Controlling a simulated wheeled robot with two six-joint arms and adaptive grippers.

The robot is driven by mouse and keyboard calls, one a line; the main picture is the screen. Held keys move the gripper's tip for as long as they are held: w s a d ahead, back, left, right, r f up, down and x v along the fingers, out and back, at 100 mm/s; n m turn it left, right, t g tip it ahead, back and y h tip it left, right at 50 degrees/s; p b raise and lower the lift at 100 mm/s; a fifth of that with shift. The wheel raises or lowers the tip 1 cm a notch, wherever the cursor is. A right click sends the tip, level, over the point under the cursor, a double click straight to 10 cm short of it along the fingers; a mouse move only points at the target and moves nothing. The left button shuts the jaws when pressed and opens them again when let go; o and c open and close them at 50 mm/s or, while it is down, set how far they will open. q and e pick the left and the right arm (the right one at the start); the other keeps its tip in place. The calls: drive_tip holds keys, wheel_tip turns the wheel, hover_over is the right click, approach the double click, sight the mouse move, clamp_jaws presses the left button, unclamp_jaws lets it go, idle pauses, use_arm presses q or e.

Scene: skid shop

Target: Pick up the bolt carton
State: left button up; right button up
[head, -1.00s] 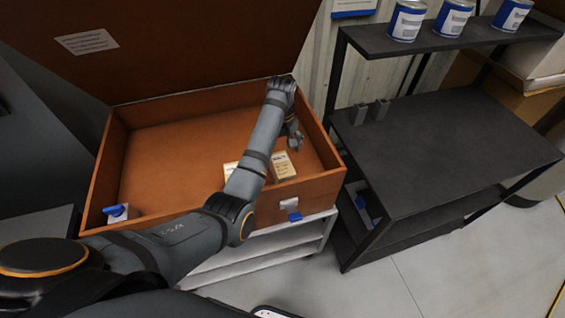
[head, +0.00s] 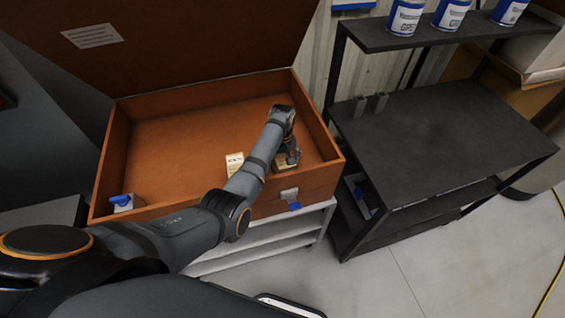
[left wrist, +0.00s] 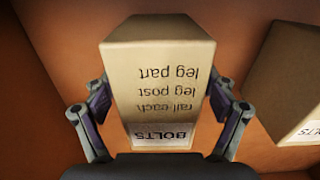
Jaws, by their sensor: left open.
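The bolt carton (left wrist: 158,85) is a tan box labelled "BOLTS" in the left wrist view. It stands between the two open fingers of my left gripper (left wrist: 160,118), with one finger on each side. I cannot tell whether the fingers touch it. In the head view my left gripper (head: 287,160) is down inside the brown chest, over the carton (head: 283,168), which it partly hides. A second tan carton (head: 234,162) stands to the left in the chest, and another bolts carton shows at the right of the left wrist view (left wrist: 290,85). My right gripper is out of view.
The open brown chest (head: 325,178) has walls around the cartons and a raised lid (head: 180,40) behind. It stands on a pale shelf unit (head: 270,240). A black bench (head: 450,140) with several blue-and-white cans (head: 405,17) above is at right.

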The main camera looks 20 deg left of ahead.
use_arm(q)
drive_tip(key=c, duration=1.6)
drive_tip(key=shift+r, duration=0.1)
drive_tip(key=shift+c, duration=0.4)
drive_tip(key=shift+r, duration=0.1)
